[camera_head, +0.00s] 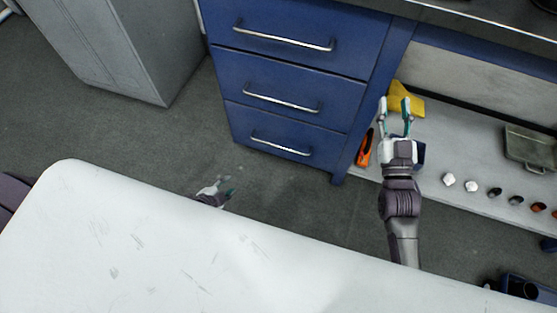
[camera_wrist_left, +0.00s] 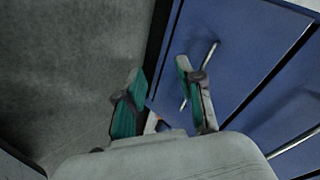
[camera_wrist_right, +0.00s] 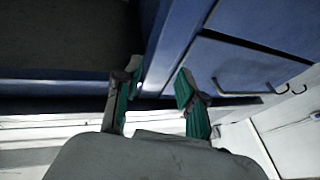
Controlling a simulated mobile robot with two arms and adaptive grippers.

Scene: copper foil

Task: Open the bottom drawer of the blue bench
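The blue bench (camera_head: 222,95) has three stacked drawers, all closed. The bottom drawer (camera_head: 252,128) has a silvery bar handle (camera_head: 280,143). My left gripper (camera_head: 228,190) is low in front of the bench, mostly hidden by a white surface. In the left wrist view its fingers (camera_wrist_left: 163,88) are open with nothing between them. The bottom drawer's handle (camera_wrist_left: 210,60) shows beyond the right finger; I cannot tell the remaining distance. My right gripper (camera_head: 395,105) is open and empty, to the right of the drawers; its spread fingers also show in the right wrist view (camera_wrist_right: 158,92).
The white scratched surface (camera_head: 130,230) fills the lower part of the head view. A grey cabinet (camera_head: 110,45) stands left of the bench. A low shelf (camera_head: 450,160) on the right holds small items, a yellow object (camera_head: 408,98) and an orange tool (camera_head: 364,150). Grey floor lies before the drawers.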

